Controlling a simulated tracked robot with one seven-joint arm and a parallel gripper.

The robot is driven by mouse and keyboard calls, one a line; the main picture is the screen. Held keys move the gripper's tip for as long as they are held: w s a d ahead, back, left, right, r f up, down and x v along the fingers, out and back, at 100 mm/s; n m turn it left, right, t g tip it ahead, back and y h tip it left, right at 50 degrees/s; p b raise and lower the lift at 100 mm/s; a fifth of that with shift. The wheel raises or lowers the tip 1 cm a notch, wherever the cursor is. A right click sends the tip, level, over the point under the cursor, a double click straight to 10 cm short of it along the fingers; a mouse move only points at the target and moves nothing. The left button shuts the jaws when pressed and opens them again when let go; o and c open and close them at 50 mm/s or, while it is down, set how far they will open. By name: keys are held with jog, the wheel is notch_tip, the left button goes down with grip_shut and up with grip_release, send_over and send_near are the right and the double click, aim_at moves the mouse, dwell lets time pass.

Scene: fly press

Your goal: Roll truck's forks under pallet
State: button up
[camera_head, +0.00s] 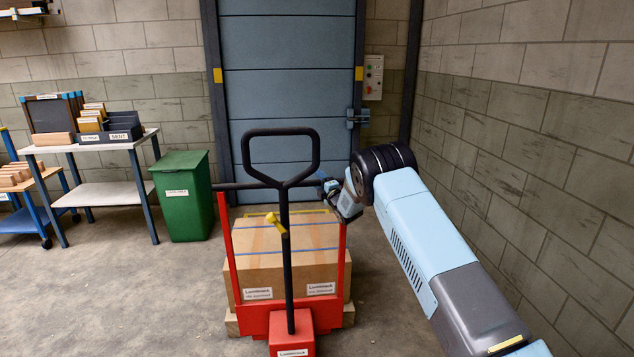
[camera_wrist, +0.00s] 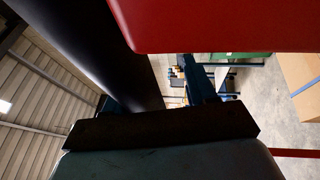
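The pallet truck (camera_head: 291,329) is red, with a tall black loop handle (camera_head: 286,265) and a black crossbar between two red uprights. It stands in front of a wooden pallet (camera_head: 232,325) stacked with brown cartons (camera_head: 262,262). The forks are hidden behind the truck's body and cannot be seen. My gripper (camera_head: 328,187) is at the right end of the crossbar. In the wrist view, the dark bar (camera_wrist: 125,55) runs between my blue fingers, and a red upright (camera_wrist: 205,22) is close above. Whether the fingers press on the bar is unclear.
A blue roller door (camera_head: 288,75) stands behind the load. A green bin (camera_head: 182,200) and a shelf table (camera_head: 95,142) stand left. A block wall (camera_head: 530,110) closes the right side beyond my arm. Floor is open to the left and front.

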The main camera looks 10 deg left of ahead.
jog(key=shift+s+a+r, duration=0.2)
jog(key=shift+a, duration=0.15)
jog(key=v, duration=1.3)
jog(key=shift+s+d, duration=0.25)
jog(key=shift+d, duration=0.05)
jog(key=shift+f, duration=0.15)
jog(key=s+d+r+m+h, duration=0.1)
jog(key=d+r+m+h, duration=0.25)
jog(key=d+r, duration=0.35)
jog(key=s+d+r+m+h, duration=0.1)
jog(key=d+r+m+h, duration=0.25)
jog(key=r, duration=0.55)
jog(key=s+d+r+m+g+h, duration=0.3)
jog(key=s+d+r+m, duration=0.5)
jog(key=s+d+r, duration=0.4)
jog(key=s+d+r+m+g+h, duration=0.1)
jog(key=s+d+m+g, duration=0.15)
jog(key=s, duration=0.75)
jog(key=s+d+m+g, duration=0.1)
jog(key=s+d+m, duration=0.2)
jog(key=s, duration=0.7)
jog(key=s+f+m+g, duration=0.1)
jog(key=s+m+g, duration=0.1)
jog(key=s, duration=1)
jog(key=s+d+f+m+g, duration=0.1)
jog(key=s+f+m+g, duration=0.1)
jog(key=s, duration=1)
jog(key=shift+s+d+m+h, duration=0.3)
jog(key=shift+m+h, duration=0.1)
jog(key=shift+m, duration=0.35)
